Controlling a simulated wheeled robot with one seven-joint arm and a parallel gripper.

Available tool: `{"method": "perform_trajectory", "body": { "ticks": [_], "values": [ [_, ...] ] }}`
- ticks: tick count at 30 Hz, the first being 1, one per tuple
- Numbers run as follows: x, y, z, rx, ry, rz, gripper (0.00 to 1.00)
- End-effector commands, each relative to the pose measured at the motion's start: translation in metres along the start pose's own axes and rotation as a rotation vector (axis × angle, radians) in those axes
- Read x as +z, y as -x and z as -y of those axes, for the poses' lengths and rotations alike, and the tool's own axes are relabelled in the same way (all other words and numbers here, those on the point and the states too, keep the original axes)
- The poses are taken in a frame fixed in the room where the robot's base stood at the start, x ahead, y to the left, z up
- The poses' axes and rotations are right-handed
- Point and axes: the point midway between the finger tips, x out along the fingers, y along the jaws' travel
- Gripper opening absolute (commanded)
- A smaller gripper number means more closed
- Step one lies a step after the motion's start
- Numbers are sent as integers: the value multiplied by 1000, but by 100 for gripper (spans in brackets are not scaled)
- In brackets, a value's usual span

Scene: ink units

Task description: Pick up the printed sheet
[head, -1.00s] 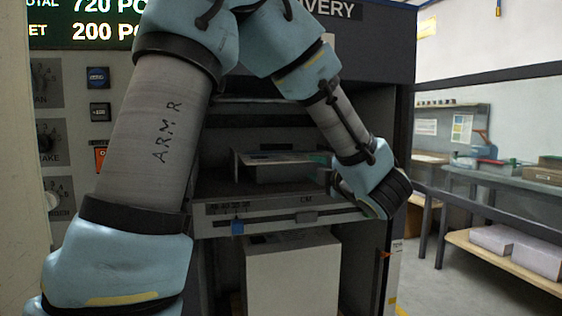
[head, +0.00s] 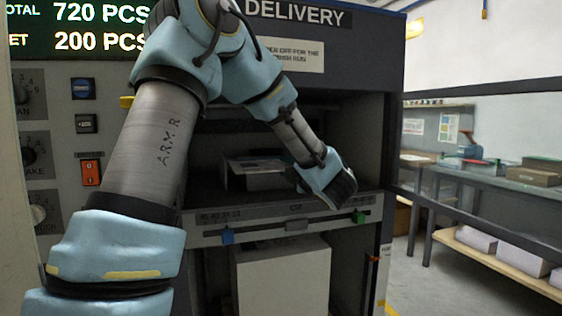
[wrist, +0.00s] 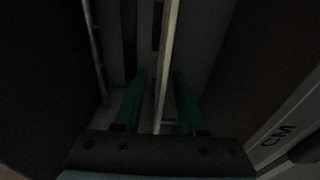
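A pale sheet on a low stack (head: 258,167) lies inside the dark delivery bay in the head view, to the left of my gripper; I cannot tell the top sheet from those under it. My gripper (wrist: 160,98) reaches into the bay from the right, above the front rail. Its green fingers stand apart in the dark wrist view. A thin pale strip (wrist: 167,65), perhaps a sheet edge, runs between them with gaps on both sides. In the head view, the fingertips are hidden behind the wrist.
The front rail (head: 270,231) with blue and green sliders crosses the bay opening. A pale box (head: 280,285) stands below it. Bay walls close in on both sides. A grey workbench (head: 500,190) with a lower shelf stands at the right, with open floor before it.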

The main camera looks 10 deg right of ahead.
Motion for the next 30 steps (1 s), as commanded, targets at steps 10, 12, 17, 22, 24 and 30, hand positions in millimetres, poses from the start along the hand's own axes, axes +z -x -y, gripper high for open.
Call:
{"method": "perform_trajectory", "body": {
  "ticks": [10, 12, 17, 22, 24, 30],
  "values": [
    [0, -1, 0, 0, 0, 0, 26],
    [0, -1, 0, 0, 0, 0, 19],
    [0, -1, 0, 0, 0, 0, 1],
    [0, -1, 0, 0, 0, 0, 0],
    [0, -1, 0, 0, 0, 0, 0],
    [0, -1, 0, 0, 0, 0, 0]
  ]
}}
